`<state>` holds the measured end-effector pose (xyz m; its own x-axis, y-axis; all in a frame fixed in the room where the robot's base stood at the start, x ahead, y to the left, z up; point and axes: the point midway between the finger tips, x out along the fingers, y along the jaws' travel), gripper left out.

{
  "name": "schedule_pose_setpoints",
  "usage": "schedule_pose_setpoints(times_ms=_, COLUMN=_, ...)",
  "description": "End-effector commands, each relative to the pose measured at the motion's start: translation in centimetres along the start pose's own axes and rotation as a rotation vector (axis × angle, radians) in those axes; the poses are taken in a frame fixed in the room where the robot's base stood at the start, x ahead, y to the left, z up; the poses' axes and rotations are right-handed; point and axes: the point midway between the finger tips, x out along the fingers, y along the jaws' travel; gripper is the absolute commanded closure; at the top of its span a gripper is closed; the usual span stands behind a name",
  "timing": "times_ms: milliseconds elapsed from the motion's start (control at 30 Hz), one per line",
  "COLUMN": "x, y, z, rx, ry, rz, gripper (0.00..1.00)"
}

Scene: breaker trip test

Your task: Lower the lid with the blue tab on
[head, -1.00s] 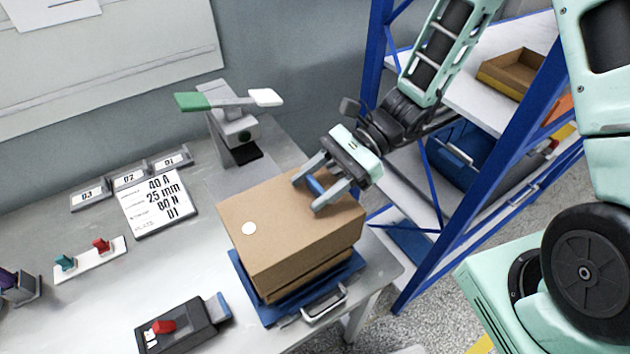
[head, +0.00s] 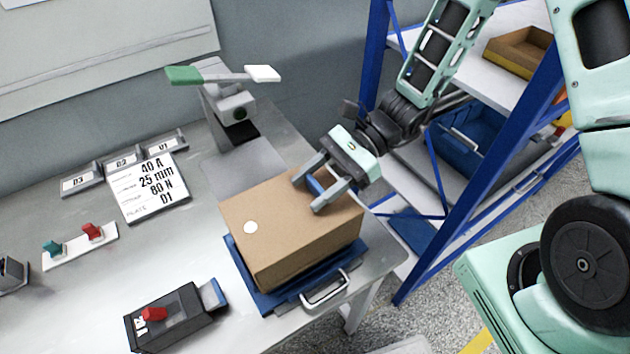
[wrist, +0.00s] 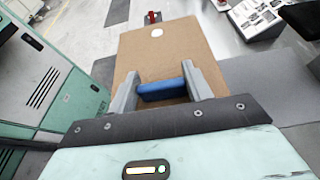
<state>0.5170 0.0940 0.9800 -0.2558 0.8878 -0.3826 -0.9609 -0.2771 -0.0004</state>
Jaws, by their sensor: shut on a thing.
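The brown cardboard lid (head: 285,222) with a white round dot sits over the blue tray (head: 262,298) on the bench. It also shows in the wrist view (wrist: 180,48). My gripper (head: 318,190) is shut on the blue tab (wrist: 161,90) on top of the lid, with one finger at each end of the tab. The lid's sides come down close to the tray. I cannot tell whether its lower edge touches the tray. What is under the lid is hidden.
A black box with a red switch (head: 153,314) stands left of the tray. A label plate (head: 148,188) and a grey stand with a green arm (head: 190,74) are farther back. A blue-framed shelf (head: 440,200) stands close on the right.

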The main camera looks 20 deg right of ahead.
Motion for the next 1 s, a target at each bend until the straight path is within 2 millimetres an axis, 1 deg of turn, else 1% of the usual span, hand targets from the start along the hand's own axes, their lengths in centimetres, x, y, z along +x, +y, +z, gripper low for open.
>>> schedule_pose_setpoints(times_ms=200, x=0.0, y=0.0, z=0.0, rx=0.000, ry=0.000, rz=0.000, gripper=0.86)
schedule_pose_setpoints(times_ms=233, x=0.0, y=0.0, z=0.0, rx=0.000, ry=0.000, rz=0.000, gripper=0.48)
schedule_pose_setpoints(times_ms=267, x=0.0, y=0.0, z=0.0, rx=0.000, ry=0.000, rz=0.000, gripper=0.40)
schedule_pose_setpoints(times_ms=300, x=0.0, y=0.0, z=0.0, rx=0.000, ry=0.000, rz=0.000, gripper=0.28)
schedule_pose_setpoints(times_ms=333, x=0.0, y=0.0, z=0.0, rx=0.000, ry=0.000, rz=0.000, gripper=0.25)
schedule_pose_setpoints(times_ms=567, x=0.0, y=0.0, z=0.0, rx=0.000, ry=0.000, rz=0.000, gripper=0.25)
schedule_pose_setpoints(times_ms=667, x=-0.4, y=-0.1, z=-0.1, rx=0.000, ry=0.001, rz=-0.002, gripper=0.25)
schedule_pose_setpoints(times_ms=767, x=-1.6, y=-0.1, z=-0.1, rx=-0.001, ry=0.001, rz=-0.005, gripper=0.25)
schedule_pose_setpoints(times_ms=1000, x=-5.5, y=-0.1, z=-0.2, rx=0.000, ry=0.002, rz=-0.004, gripper=0.25)
